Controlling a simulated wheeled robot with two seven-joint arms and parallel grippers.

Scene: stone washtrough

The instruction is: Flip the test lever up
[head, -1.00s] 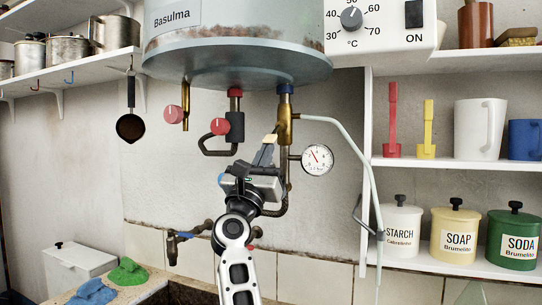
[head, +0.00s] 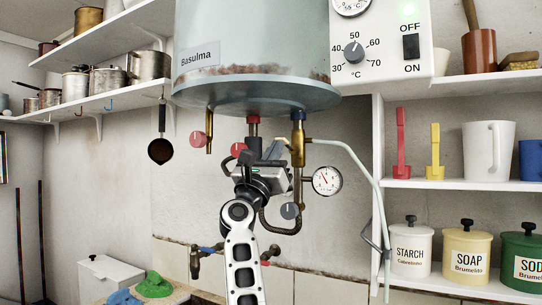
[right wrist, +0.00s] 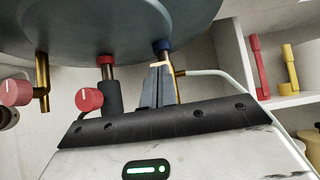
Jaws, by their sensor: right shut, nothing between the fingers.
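The brass valve pipe with a blue collar (head: 298,150) hangs under the grey boiler (head: 255,95). A small pale piece shows beside this pipe, close to my fingertips; I cannot tell whether it is the test lever or part of a finger. My right gripper (head: 274,152) is shut and empty, pointing up just left of the brass pipe. In the right wrist view the dark fingers (right wrist: 156,88) stand in front of the pipe below its blue collar (right wrist: 162,46). Whether they touch anything is unclear. My left gripper is out of view.
A pale tube (head: 362,165) runs down the right. Shelves (head: 455,185) with mugs and tins stand at the right.

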